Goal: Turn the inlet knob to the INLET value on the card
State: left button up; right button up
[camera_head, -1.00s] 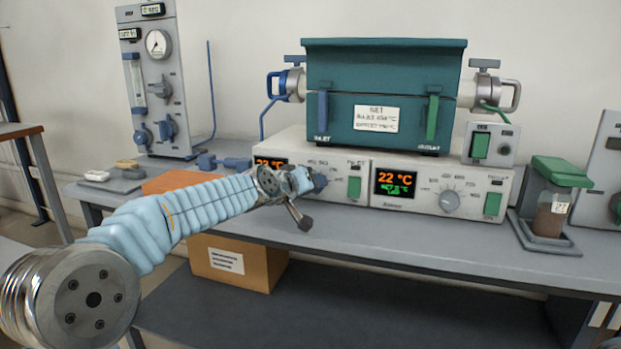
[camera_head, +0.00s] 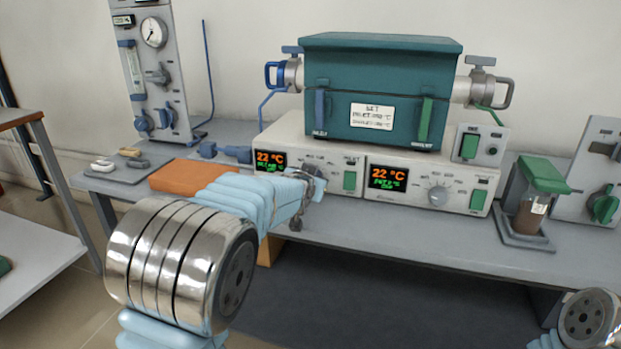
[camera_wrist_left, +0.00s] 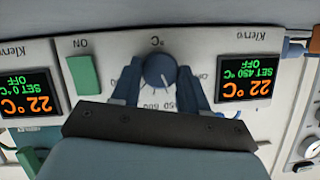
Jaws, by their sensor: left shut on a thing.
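The inlet knob (camera_wrist_left: 158,72) is a round blue-grey knob on the left controller, seen upside down in the left wrist view. My left gripper (camera_wrist_left: 160,85) has one finger on each side of it and is shut on it. In the head view my left gripper (camera_head: 312,184) covers the knob. The inlet display (camera_wrist_left: 246,84) reads 22 °C, SET 450 °C, OFF. The card (camera_head: 372,117) on the green furnace has an INLET line and an OUTLET line; its digits are too blurred to read surely. My right gripper is out of view.
The outlet display (camera_wrist_left: 26,95) reads 22 °C, SET 0 °C, OFF. The outlet knob (camera_head: 438,195) is to the right. Green switches (camera_head: 350,180) sit beside the knobs. An orange block (camera_head: 190,177) lies on the bench at left; a green-lidded jar (camera_head: 537,195) stands at right.

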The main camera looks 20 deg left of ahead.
pick_arm(q)
jog(key=shift+m+y, duration=0.3)
jog(key=shift+m, duration=0.1)
dwell(0.3)
jog(key=o, duration=1.1)
jog(key=shift+c, duration=0.2)
jog(key=v, duration=1.3)
jog(key=shift+s, duration=0.4)
jog(key=shift+d, duration=0.1)
